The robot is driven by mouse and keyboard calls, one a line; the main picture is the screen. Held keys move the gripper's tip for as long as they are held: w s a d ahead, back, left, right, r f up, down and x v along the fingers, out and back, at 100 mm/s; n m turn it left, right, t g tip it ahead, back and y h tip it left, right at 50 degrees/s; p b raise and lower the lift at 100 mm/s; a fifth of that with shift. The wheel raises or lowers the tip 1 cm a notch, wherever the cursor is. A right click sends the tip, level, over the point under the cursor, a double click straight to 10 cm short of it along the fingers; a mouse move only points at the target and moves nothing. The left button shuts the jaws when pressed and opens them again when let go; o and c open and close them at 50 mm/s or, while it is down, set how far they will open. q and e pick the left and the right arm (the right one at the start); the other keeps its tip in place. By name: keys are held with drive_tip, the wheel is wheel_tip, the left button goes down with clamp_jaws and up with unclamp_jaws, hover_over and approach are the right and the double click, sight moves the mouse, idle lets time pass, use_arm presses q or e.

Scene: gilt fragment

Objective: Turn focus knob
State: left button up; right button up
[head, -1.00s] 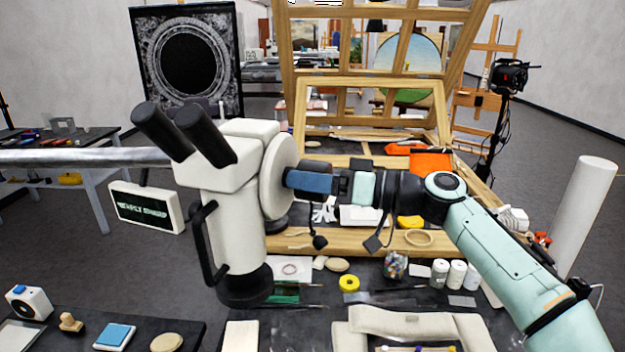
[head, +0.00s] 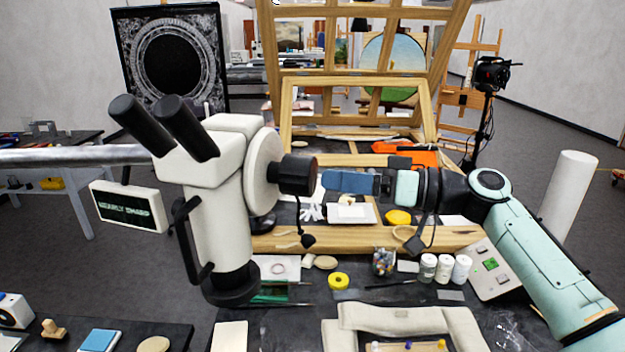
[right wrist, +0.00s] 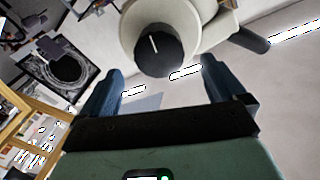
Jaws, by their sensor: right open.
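The white microscope (head: 215,210) with two black eyepieces stands at the left centre in the head view. Its black focus knob (head: 298,174) sticks out to the right from a round white housing. In the right wrist view the knob (right wrist: 160,50) shows a white line mark on its face. My right gripper (head: 325,181) is just right of the knob, with a small gap between. In the right wrist view its two blue fingers (right wrist: 161,68) are spread and empty, with the knob beyond them. My left gripper is not in view.
A sign (head: 128,206) left of the microscope reads "NEARLY SHARP". A wooden easel frame (head: 350,83) stands behind. The dark table below holds a yellow tape roll (head: 338,281), white jars (head: 444,268) and a beige cushion (head: 400,325).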

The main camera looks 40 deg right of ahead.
drive_tip(key=v, duration=0.5)
drive_tip(key=shift+r, duration=0.1)
idle(1.9)
